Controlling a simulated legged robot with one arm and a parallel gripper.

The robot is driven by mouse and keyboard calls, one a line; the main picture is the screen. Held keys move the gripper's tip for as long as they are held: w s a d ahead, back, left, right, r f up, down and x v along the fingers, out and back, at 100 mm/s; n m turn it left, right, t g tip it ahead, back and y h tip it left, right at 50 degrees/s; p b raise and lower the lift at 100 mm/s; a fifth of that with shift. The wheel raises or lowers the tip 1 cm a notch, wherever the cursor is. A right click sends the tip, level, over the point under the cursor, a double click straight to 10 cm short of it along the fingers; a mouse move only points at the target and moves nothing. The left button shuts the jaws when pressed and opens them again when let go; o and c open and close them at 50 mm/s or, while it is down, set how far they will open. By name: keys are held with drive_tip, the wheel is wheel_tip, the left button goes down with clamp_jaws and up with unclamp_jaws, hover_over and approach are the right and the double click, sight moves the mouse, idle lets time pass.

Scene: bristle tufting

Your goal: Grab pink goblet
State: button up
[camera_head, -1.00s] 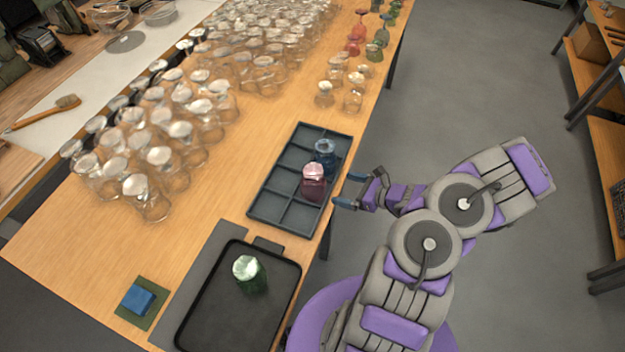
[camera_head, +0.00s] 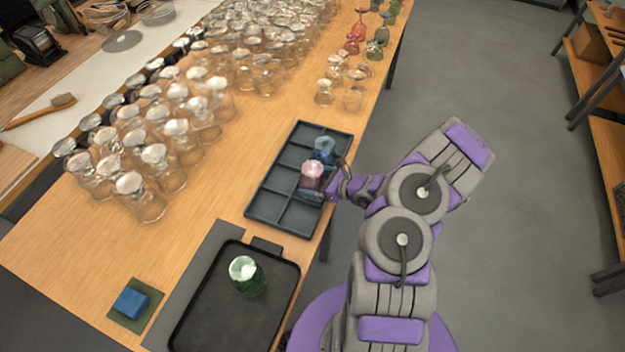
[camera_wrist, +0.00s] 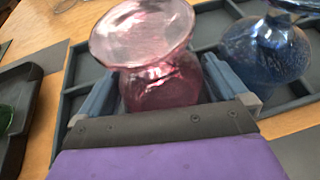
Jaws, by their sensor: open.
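The pink goblet (camera_head: 312,175) stands in a compartment of the dark divided tray (camera_head: 262,208). In the wrist view the pink goblet (camera_wrist: 165,80) shows upright between the two blue fingers of my gripper (camera_wrist: 168,88). One finger is on each side of it, and I cannot tell whether either touches the glass. In the head view my gripper (camera_head: 325,185) is at the tray's right edge, partly hidden behind the goblet.
A blue glass (camera_head: 324,150) stands in the tray just behind the pink goblet, close to my right finger in the wrist view (camera_wrist: 265,50). A green glass (camera_head: 247,276) stands on a black tray (camera_head: 200,325) in front. Many clear glasses (camera_head: 140,197) crowd the table's left.

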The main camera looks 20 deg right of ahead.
drive_tip(key=shift+w+a+f, duration=0.2)
drive_tip(key=shift+w+a, duration=0.05)
drive_tip(key=shift+w, duration=0.1)
drive_tip(key=c, duration=0.9)
drive_tip(key=shift+r, duration=0.1)
